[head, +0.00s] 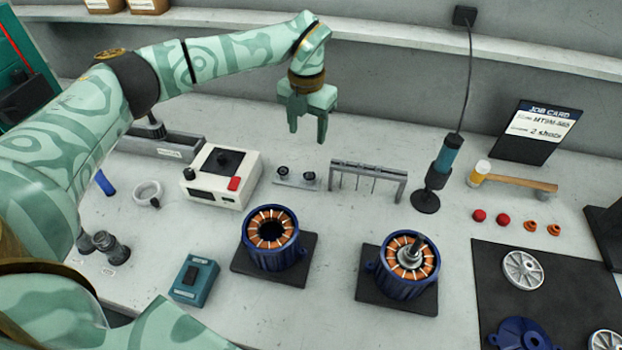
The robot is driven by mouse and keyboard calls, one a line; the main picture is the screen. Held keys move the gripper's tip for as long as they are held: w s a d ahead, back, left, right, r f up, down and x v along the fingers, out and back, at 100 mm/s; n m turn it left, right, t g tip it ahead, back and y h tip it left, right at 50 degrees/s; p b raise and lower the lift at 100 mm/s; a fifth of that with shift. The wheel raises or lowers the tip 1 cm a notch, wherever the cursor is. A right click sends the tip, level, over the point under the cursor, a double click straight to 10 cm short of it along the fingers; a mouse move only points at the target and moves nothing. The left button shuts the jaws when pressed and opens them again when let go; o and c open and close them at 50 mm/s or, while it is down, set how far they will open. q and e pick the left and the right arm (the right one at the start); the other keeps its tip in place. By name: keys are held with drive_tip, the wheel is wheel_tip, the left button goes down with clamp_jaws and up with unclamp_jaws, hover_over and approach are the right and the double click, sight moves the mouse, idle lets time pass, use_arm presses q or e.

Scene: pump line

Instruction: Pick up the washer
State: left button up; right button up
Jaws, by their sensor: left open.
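No part is plainly a washer at this size. Two small dark round pieces sit on a low grey holder (297,180) in the middle of the bench, and I cannot tell if either is the washer. Two small orange pieces (530,226) lie at the right beside two red caps (479,215). My left gripper (308,132) is open and empty, fingers pointing down, above the back of the bench and behind the holder as seen here. My right gripper is not in view.
Two blue motor housings with copper windings (271,251) (408,282) stand on black pads in front. A white box with a red button (222,178) is left of the holder; a grey rack (368,173) is right. A teal tool (447,153) stands upright on a cord.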

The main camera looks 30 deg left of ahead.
use_arm(q)
drive_tip(key=b, duration=0.2)
hover_over(309, 173)
drive_tip(key=f, duration=0.7)
drive_tip(key=shift+w+a+f, duration=0.1)
drive_tip(key=shift+w+a, duration=0.05)
drive_tip(key=shift+a, duration=0.1)
drive_tip(key=f, duration=0.2)
drive_tip(key=f+b, duration=0.1)
drive_tip(key=f, duration=0.2)
drive_tip(key=shift+d+f+b, duration=0.3)
drive_tip(key=shift+r, duration=0.15)
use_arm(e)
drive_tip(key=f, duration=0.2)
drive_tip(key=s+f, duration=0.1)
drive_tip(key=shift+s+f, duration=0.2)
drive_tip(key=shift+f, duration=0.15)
use_arm(q)
drive_tip(key=shift+f, duration=0.25)
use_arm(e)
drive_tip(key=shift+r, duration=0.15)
use_arm(q)
drive_tip(key=c, duration=0.9)
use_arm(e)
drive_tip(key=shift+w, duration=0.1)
